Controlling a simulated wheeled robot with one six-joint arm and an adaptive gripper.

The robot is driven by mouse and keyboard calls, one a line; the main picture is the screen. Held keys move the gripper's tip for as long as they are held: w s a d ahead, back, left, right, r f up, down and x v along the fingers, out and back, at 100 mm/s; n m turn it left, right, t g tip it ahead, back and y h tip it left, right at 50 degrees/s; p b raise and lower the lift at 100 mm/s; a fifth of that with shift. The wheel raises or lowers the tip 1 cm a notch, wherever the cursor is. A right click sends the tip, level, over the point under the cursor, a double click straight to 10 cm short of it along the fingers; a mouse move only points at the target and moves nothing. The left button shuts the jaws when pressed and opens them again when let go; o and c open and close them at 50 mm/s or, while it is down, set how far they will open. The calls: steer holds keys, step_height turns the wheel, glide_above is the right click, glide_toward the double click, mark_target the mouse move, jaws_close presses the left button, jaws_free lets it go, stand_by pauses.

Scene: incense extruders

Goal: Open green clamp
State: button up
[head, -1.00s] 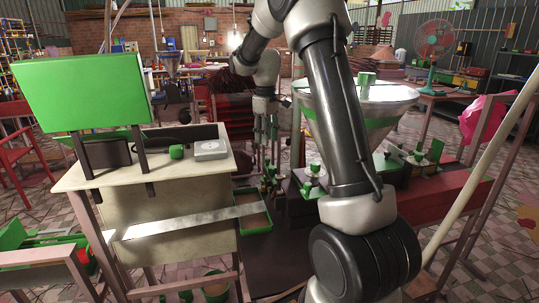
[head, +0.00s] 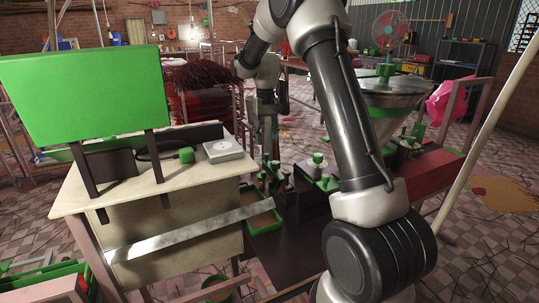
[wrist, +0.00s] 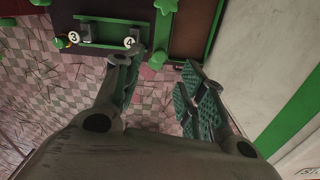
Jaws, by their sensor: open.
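Green clamp parts with knobs (head: 318,160) sit on the dark extruder bench, just right of my gripper (head: 268,140) in the head view. Which one is the task's green clamp I cannot tell. In the wrist view, a green star-shaped knob (wrist: 158,58) lies just beyond and between the fingertips. Another green knob (wrist: 165,6) is at the top edge. A green frame (wrist: 100,36) with round labels 3 and 4 lies at the upper left. My gripper (wrist: 160,68) points down with its fingers apart and nothing visible between them.
A pale table (head: 75,197) with a large green panel (head: 85,92) stands at the left. A metal hopper (head: 400,90) stands behind my arm at the right. A green-rimmed tray (head: 262,222) is below the gripper. A pale pole (head: 488,110) slants at the right.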

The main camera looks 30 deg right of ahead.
mark_target(266, 154)
steer(key=shift+m, duration=0.4)
steer(key=shift+f, duration=0.3)
step_height(266, 154, down, 7)
steer(key=shift+f, duration=0.1)
steer(key=shift+c, duration=0.4)
